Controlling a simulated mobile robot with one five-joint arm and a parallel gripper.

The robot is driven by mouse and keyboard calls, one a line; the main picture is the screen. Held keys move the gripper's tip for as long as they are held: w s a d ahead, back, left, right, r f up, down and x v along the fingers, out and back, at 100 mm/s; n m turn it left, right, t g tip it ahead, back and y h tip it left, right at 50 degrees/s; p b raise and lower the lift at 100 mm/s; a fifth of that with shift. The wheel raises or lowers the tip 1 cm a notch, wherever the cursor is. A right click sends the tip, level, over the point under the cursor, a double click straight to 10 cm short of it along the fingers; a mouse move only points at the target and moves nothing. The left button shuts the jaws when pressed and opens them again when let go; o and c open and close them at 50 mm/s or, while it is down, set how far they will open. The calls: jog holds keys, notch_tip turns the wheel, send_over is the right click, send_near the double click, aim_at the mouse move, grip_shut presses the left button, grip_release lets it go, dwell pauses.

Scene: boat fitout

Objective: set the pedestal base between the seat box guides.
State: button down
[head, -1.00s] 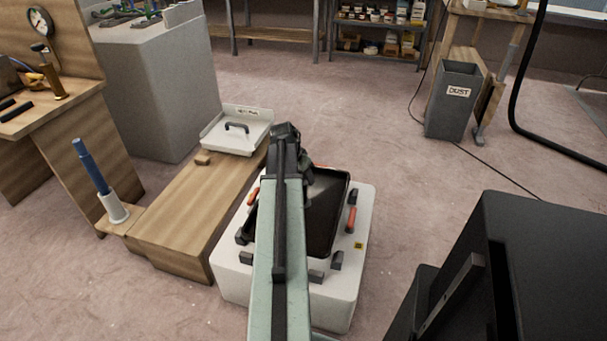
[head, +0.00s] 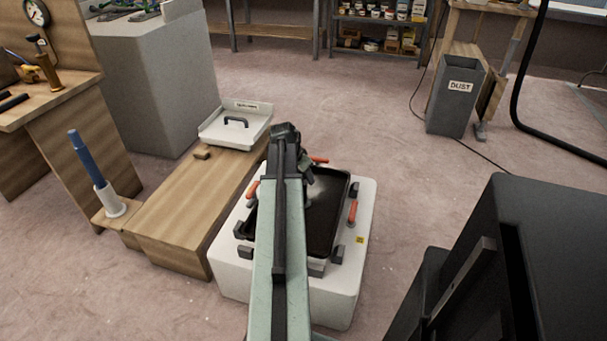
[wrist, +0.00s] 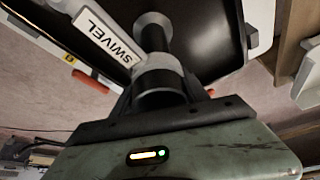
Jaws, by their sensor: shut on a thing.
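The pedestal base (head: 325,217) is a dark, square, tray-like plate in the head view, lying level over the white seat box (head: 347,296). Dark guide blocks (head: 337,254) stand around its edges, and its near edge looks close to them. I cannot tell whether it rests on the box. My gripper (wrist: 158,98) is shut on the base's upright post (wrist: 157,62), beside a white "SWIVEL" label (wrist: 104,32). In the head view my arm hides the left part of the base and most of the grip.
Orange-handled parts (head: 352,212) stand at the box's sides. A wooden bench (head: 180,215) with a white tray (head: 207,137) and a blue-handled tool (head: 88,158) is close on the left. A black cabinet-like block (head: 540,265) stands at right.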

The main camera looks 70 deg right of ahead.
jog(key=shift+f+b, duration=2.3)
jog(key=shift+f, duration=0.1)
jog(key=c, duration=0.5)
grip_release()
jog(key=p+v, duration=0.7)
jog(key=v, duration=0.1)
jog(key=shift+f, duration=0.1)
